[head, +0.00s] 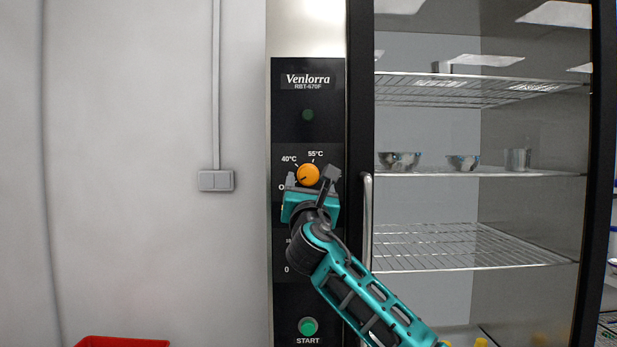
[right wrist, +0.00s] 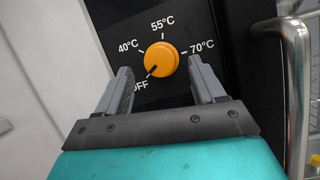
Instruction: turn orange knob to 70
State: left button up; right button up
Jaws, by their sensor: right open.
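The orange knob (head: 308,175) is on the black control panel, with 40°C and 55°C marks showing above it in the head view. In the right wrist view the knob (right wrist: 161,61) shows a dark pointer mark at its lower left, toward OFF; the 70°C mark is to its right. My right gripper (head: 311,174) is open in front of the panel. In the right wrist view its two grey fingers (right wrist: 163,82) stand on either side of the knob, slightly below it. I cannot tell whether they touch it. My left gripper is not in view.
A vertical door handle (head: 367,220) stands just right of the panel, beside the glass-door cabinet with wire shelves (head: 440,248) and metal bowls. A green START button (head: 308,326) is low on the panel. A red bin (head: 120,342) is at the lower left.

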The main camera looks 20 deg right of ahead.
aim_at(309, 177)
jog(key=shift+x, duration=1.65)
jog(key=shift+c, duration=0.5)
jog(key=c, duration=0.8)
